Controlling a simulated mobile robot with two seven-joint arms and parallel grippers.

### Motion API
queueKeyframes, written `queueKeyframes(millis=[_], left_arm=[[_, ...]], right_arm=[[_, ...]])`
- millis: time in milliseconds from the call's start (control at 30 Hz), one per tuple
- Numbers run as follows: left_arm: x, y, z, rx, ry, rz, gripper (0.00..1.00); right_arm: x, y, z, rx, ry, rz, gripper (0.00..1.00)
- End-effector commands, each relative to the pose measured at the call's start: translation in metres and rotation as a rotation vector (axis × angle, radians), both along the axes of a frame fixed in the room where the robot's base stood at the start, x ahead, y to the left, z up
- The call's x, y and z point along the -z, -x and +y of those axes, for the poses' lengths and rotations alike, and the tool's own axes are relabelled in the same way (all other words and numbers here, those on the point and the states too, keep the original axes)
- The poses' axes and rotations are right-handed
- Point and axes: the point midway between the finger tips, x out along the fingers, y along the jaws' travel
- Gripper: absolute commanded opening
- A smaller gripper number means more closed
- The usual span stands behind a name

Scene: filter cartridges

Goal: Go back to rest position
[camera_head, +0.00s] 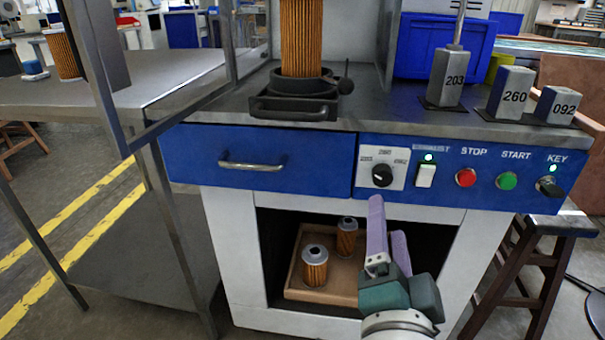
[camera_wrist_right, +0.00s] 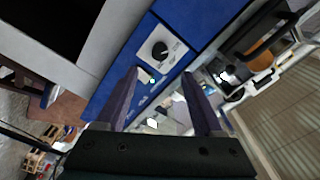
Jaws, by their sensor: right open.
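My right gripper (camera_head: 388,218) is open and empty in front of the machine's lower opening, below the control panel. Its two purple fingers stand apart in the wrist view (camera_wrist_right: 160,85), with nothing between them. A large orange pleated filter cartridge (camera_head: 301,35) stands upright in a black round holder (camera_head: 295,88) on the machine's top. Two small filter cartridges, one in front (camera_head: 314,268) and one behind (camera_head: 347,238), stand in a cardboard tray (camera_head: 300,296) inside the opening. My left gripper is not in view.
The blue panel has a dial (camera_head: 382,175), a lit white switch (camera_head: 425,175), a red button (camera_head: 466,177), a green button (camera_head: 507,181) and a key switch (camera_head: 549,187). Weight blocks (camera_head: 453,78) stand at the back right. A steel table (camera_head: 170,75) is left, a stool (camera_head: 520,270) right.

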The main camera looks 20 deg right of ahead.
Motion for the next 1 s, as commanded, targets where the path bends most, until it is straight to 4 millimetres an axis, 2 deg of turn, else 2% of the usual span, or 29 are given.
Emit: queueKeyframes(millis=[300, 367, 433, 567, 600, 733, 867, 1000], left_arm=[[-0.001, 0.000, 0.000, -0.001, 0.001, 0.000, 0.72], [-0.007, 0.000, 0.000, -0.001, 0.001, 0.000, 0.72], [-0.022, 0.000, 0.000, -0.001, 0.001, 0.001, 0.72], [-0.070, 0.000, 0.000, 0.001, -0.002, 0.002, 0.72], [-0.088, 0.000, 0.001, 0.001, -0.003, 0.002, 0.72], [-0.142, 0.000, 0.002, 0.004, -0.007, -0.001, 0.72], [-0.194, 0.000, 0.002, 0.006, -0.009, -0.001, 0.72], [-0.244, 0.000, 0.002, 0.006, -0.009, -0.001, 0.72]], right_arm=[[-0.001, -0.001, 0.000, -0.004, 0.001, 0.001, 0.69], [-0.008, -0.003, 0.002, -0.022, 0.005, 0.007, 0.69], [-0.026, -0.009, 0.007, -0.081, 0.017, 0.024, 0.69], [-0.078, -0.024, 0.033, -0.300, 0.078, 0.113, 0.69], [-0.096, -0.026, 0.044, -0.385, 0.108, 0.157, 0.69], [-0.145, -0.016, 0.078, -0.654, 0.237, 0.345, 0.69], [-0.184, 0.016, 0.097, -0.874, 0.379, 0.580, 0.69], [-0.223, 0.067, 0.095, -1.037, 0.519, 0.860, 0.69]])
